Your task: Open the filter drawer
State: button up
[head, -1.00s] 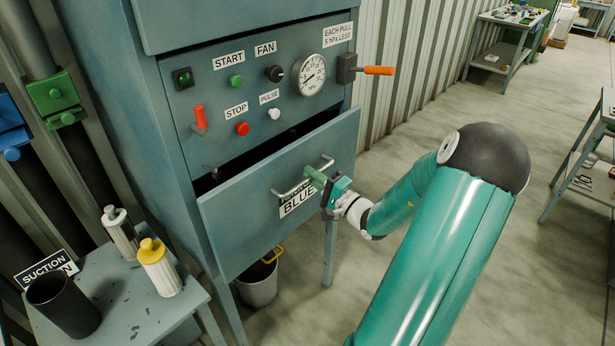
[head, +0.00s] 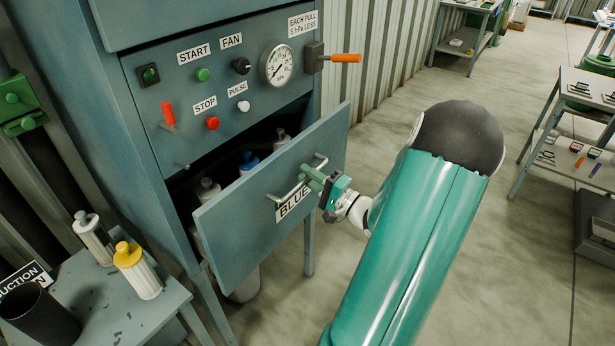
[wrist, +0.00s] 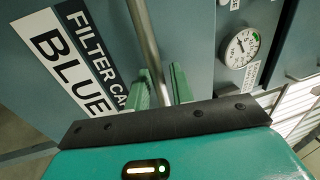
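The filter drawer (head: 250,215) is a blue-grey front marked BLUE, and it stands out from the cabinet with its inside partly in view. Its metal bar handle (head: 293,187) runs across the front; the handle also shows in the wrist view (wrist: 146,40). My gripper (head: 312,179) is at the handle's right part. In the wrist view the two green fingers (wrist: 164,88) lie on either side of the bar, closed around it. Inside the drawer are a blue-capped cartridge (head: 249,160) and grey-capped ones (head: 207,188). The drawer's floor is hidden.
The control panel above holds buttons, a gauge (head: 277,64) and an orange-handled lever (head: 345,58). A small table (head: 110,320) at lower left carries a yellow-capped cartridge (head: 137,270), a grey-capped cartridge (head: 92,238) and a dark cup (head: 38,315).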

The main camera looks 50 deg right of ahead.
jog(key=shift+o, duration=0.2)
jog(key=shift+a, duration=0.1)
jog(key=s+f, duration=0.2)
jog(key=s, duration=1.1)
jog(key=shift+s+d+f, duration=0.2)
jog(key=shift+s+f, duration=0.1)
jog(key=shift+f, duration=0.05)
jog(key=w+a+r+n+g+y, duration=0.1)
jog(key=w+a+n+g+y, duration=0.25)
jog(key=a, duration=0.45)
jog(key=w+a+r+n+g+y, duration=0.25)
jog(key=w+a+g, duration=0.2)
jog(key=a, duration=0.35)
jog(key=w+a+r+n+g+y, duration=0.1)
jog(key=w+a+n+g+y, duration=0.3)
jog(key=a, duration=0.4)
jog(key=s+a+r+n+g+h, duration=0.1)
jog(key=s+a+r+n+h, duration=0.1)
jog(key=a+r+n+h, duration=0.2)
jog(key=s+a+r+n+g+h, duration=0.1)
jog(key=a+r+h, duration=0.4)
jog(key=a, duration=0.5)
jog(key=s+n+h, duration=0.1)
jog(key=n, duration=0.1)
jog(key=shift+s+a+n+g, duration=0.2)
jog(key=shift+s+n+g, duration=0.1)
jog(key=shift+n, duration=0.1)
